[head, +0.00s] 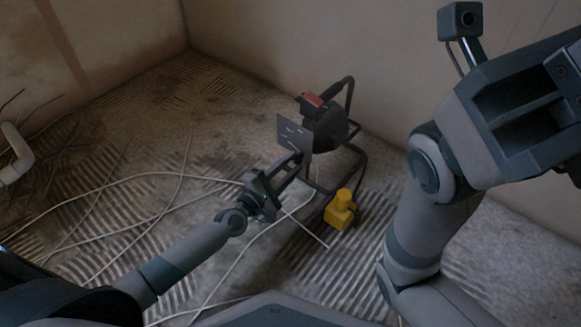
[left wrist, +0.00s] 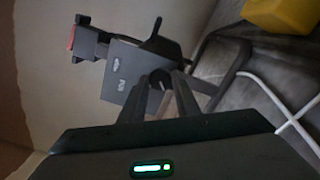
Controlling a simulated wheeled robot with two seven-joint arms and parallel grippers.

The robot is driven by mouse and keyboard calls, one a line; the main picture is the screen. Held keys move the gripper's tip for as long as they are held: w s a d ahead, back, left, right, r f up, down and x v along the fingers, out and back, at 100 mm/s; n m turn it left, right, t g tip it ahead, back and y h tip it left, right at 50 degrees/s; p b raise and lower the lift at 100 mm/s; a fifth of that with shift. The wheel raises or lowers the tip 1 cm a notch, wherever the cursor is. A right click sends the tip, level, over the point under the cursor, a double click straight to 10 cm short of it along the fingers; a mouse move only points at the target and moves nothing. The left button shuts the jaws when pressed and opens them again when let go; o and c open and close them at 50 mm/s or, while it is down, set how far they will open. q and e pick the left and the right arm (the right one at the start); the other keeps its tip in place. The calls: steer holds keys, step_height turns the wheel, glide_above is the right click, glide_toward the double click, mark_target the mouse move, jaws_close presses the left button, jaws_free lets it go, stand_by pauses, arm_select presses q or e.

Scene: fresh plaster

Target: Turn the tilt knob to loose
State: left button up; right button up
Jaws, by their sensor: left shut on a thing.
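A dark work lamp (head: 326,128) with a red part on top (head: 313,99) stands on a black tubular frame (head: 351,98) on the floor. A grey plate with white marks (head: 287,133) faces me on its near side; it also shows in the left wrist view (left wrist: 117,68). My left gripper (head: 299,160) reaches in at the plate's lower edge. In the left wrist view its fingertips (left wrist: 162,80) are closed on a small dark knob (left wrist: 160,76), mostly hidden by the fingers. The knob's turn position cannot be read. My right arm is at the right, its fingers out of view.
A yellow block-like object (head: 340,210) stands on the floor right of my left gripper, close to the frame; it also shows in the left wrist view (left wrist: 283,14). White cables (head: 150,178) cross the ridged floor. A white curved piece (head: 14,153) is at the far left. Plain walls stand behind.

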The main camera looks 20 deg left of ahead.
arm_select(q)
steer(key=shift+n+b, duration=0.35)
steer(key=shift+n, duration=1.65)
steer(key=shift+a, duration=0.1)
steer(key=o, duration=1)
steer(key=shift+o, duration=0.2)
steer(key=p+v, duration=0.1)
steer(key=v, duration=1.6)
steer(key=shift+s, duration=0.2)
